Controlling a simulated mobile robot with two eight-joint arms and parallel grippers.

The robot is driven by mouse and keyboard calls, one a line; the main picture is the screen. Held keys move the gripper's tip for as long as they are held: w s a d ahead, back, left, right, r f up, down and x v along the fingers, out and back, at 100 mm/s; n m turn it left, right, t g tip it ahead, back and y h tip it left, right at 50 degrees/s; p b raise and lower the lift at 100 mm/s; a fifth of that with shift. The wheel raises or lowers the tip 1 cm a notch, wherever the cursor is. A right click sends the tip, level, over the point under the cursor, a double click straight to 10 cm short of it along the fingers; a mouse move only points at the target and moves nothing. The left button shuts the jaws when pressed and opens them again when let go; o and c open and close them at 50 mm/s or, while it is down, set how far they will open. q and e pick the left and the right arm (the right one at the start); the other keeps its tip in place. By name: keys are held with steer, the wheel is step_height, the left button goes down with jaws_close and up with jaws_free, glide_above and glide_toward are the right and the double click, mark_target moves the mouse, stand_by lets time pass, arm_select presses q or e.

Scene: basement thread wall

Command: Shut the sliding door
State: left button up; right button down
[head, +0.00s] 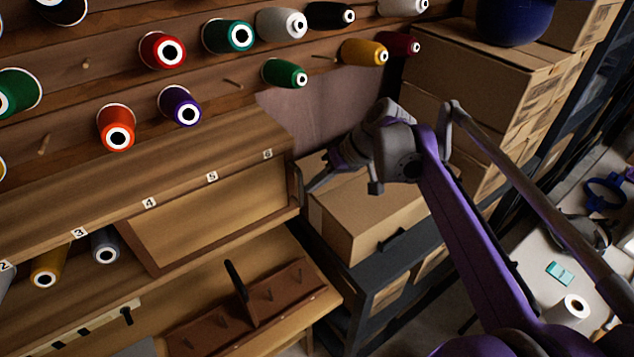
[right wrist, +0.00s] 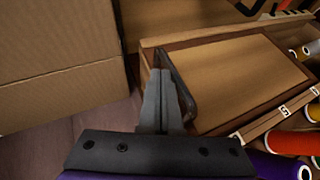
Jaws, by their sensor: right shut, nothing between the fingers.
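The sliding door (head: 205,222) is a light brown wooden panel in a darker frame, below numbers 4 to 6 on the thread wall. The left part of the opening, around numbers 2 and 3, is uncovered. A dark bar handle (head: 297,187) stands at the door's right end. The door (right wrist: 235,75) and handle (right wrist: 177,82) also show in the right wrist view. My right gripper (head: 310,187) is shut and empty, its fingertips close beside the handle on its outer side. I cannot tell whether they touch. My left gripper is not in view.
Several coloured spools hang on pegs above. A cardboard box (head: 362,218) on a dark shelf stands right of the door, beneath my right arm. A hook rack (head: 240,310) lies below.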

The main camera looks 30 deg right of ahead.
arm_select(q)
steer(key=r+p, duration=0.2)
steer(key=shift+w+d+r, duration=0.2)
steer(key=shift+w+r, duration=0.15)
arm_select(e)
steer(key=s+a, duration=0.2)
steer(key=a, duration=3.2)
steer(key=shift+s, duration=0.35)
steer(key=shift+a, duration=0.15)
